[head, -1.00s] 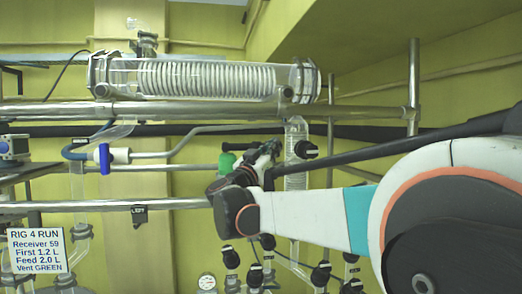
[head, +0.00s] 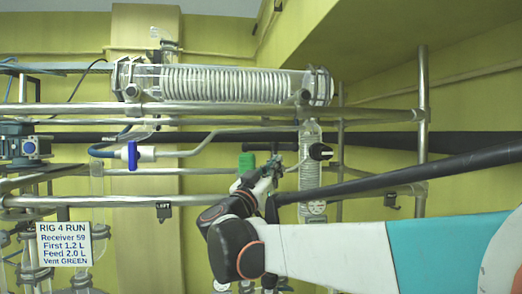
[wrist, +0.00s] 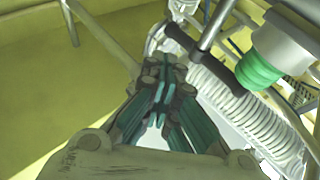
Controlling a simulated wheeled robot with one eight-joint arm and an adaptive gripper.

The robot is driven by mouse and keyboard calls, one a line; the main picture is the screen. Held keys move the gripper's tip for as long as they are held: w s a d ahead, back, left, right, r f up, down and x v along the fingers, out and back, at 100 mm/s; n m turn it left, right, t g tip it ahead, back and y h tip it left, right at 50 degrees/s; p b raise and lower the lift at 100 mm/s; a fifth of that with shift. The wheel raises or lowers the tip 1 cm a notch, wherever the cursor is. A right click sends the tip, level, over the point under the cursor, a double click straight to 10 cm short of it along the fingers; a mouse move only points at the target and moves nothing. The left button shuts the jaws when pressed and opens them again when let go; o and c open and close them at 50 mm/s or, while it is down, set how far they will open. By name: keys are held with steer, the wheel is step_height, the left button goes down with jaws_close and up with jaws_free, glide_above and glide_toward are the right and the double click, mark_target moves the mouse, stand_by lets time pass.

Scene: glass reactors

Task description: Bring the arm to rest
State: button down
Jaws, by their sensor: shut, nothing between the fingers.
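My arm reaches in from the right edge of the head view, with its white and teal link low in the picture. My gripper (head: 277,166) points up and away in front of the glass rig. In the wrist view my gripper (wrist: 163,75) has its fingers together, with nothing between them. A black T-shaped handle (wrist: 205,55) lies just beyond the fingertips in that view; whether they touch I cannot tell. A green cap (head: 247,161) stands just left of my gripper in the head view; a green ring (wrist: 262,68) shows at the right of the wrist view.
A horizontal glass coil condenser (head: 220,80) runs above my gripper. Metal rails (head: 150,108) cross the rig. A blue valve handle (head: 132,155) and a RIG 4 RUN sign (head: 63,244) are at the left. A dark pipe (head: 400,182) passes above my arm link.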

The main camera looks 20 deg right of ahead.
steer(key=s+a+f+n+t+y+b, duration=0.2)
steer(key=a+f+n+y+b, duration=0.35)
steer(key=f, duration=0.55)
steer(key=s+a+f+n+t+y+b, duration=0.2)
steer(key=a+f+n+y+b, duration=0.1)
steer(key=a+f+y+b, duration=0.55)
steer(key=s+a+f+n+t+y+b, duration=0.1)
steer(key=s+a+f+n+y+b, duration=0.3)
steer(key=f, duration=0.9)
steer(key=s+d+f+g+b, duration=0.1)
steer(key=s+f+g+b, duration=0.2)
steer(key=f, duration=0.9)
steer(key=s+d+f+g+b, duration=0.1)
steer(key=s+f+g+b, duration=0.3)
steer(key=s+f, duration=0.5)
steer(key=s+d+f+m+g+y+b, duration=0.1)
steer(key=s+f+g+b, duration=0.2)
steer(key=f, duration=1.4)
steer(key=s+b, duration=0.4)
steer(key=shift+w, duration=0.1)
